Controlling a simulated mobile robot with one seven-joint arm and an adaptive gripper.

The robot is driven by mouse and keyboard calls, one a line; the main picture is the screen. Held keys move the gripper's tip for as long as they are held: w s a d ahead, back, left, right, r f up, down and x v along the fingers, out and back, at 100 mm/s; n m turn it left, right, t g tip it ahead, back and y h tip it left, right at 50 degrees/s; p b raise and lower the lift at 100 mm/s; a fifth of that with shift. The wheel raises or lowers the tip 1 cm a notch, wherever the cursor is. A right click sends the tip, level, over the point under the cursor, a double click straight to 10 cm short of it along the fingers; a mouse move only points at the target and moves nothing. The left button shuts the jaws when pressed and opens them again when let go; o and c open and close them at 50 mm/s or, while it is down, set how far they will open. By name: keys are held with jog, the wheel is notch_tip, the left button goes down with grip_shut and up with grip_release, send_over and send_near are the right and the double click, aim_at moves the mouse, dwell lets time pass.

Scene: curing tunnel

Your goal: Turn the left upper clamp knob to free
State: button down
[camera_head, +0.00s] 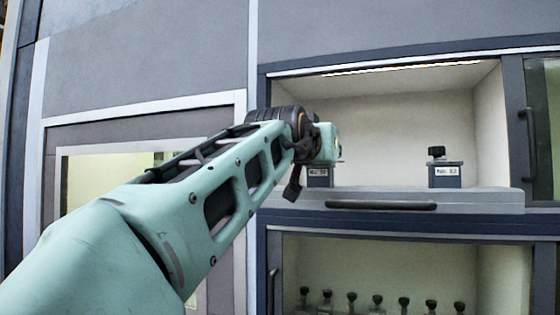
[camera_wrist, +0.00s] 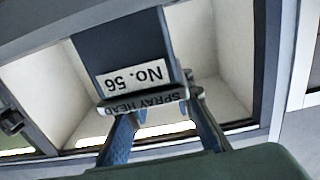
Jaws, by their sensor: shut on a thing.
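The left upper clamp block (camera_head: 320,173) stands on the upper bay's ledge, partly behind my arm. In the wrist view the block (camera_wrist: 115,45) appears upside down, with a white label reading "No. 56". A bar marked "SPRAY HEAD" (camera_wrist: 145,103) lies along its edge. The left knob is hidden in the head view, and its shape and angle are not clear in the wrist view. My gripper (camera_wrist: 160,117) is at the knob end of the block, its two blue fingers shut on the knob. My wrist hides the fingers in the head view.
A second clamp block (camera_head: 445,176) with a black knob (camera_head: 437,152) stands to the right on the same ledge. A dark handle bar (camera_head: 380,205) runs along the ledge front. Several small black knobs (camera_head: 377,300) show in the lower bay. The upper bay's middle is clear.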

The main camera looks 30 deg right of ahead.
jog(key=shift+r, duration=0.1)
dwell(0.4)
jog(key=c, duration=1.7)
grip_release()
jog(key=shift+o, duration=0.2)
jog(key=shift+r, duration=4.95)
